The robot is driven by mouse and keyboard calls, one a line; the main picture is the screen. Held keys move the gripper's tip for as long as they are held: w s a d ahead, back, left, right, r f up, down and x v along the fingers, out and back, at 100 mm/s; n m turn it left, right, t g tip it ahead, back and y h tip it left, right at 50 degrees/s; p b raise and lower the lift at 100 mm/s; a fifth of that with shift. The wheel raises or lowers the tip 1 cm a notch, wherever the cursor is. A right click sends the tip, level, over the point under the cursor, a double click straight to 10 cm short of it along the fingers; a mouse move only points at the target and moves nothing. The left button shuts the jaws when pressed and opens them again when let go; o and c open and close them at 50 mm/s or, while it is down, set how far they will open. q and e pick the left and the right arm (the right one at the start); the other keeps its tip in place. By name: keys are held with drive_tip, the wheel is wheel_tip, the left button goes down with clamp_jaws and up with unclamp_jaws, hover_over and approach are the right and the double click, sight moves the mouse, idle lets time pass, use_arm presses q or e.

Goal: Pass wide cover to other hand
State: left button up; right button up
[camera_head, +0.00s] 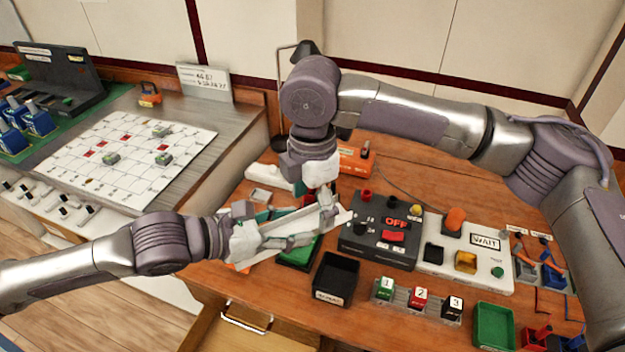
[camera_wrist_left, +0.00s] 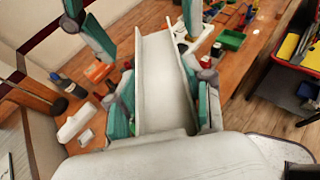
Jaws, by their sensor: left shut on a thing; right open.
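The wide cover is a long white channel (camera_head: 302,223) with raised side walls, held above the wooden bench. My left gripper (camera_head: 272,233) is shut on its near end; in the left wrist view the cover (camera_wrist_left: 162,85) runs away from between the left gripper's fingers (camera_wrist_left: 163,110). My right gripper (camera_head: 325,203) comes down from above at the cover's far end. It is open, and in the left wrist view its teal fingers (camera_wrist_left: 140,22) stand on either side of that end. I cannot tell whether they touch it.
A dark box marked OFF (camera_head: 380,238) and a white WAIT panel (camera_head: 463,255) stand on the bench to the right. A black bin (camera_head: 335,278), numbered blocks (camera_head: 418,299) and a green tray (camera_head: 494,326) are near the front. A white grid board (camera_head: 120,155) lies at left.

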drive_tip(key=shift+f, duration=1.1)
drive_tip(key=c, duration=1.2)
use_arm(q)
drive_tip(key=o, duration=1.2)
use_arm(e)
drive_tip(key=shift+c, duration=0.3)
use_arm(q)
drive_tip(key=shift+o, duration=0.2)
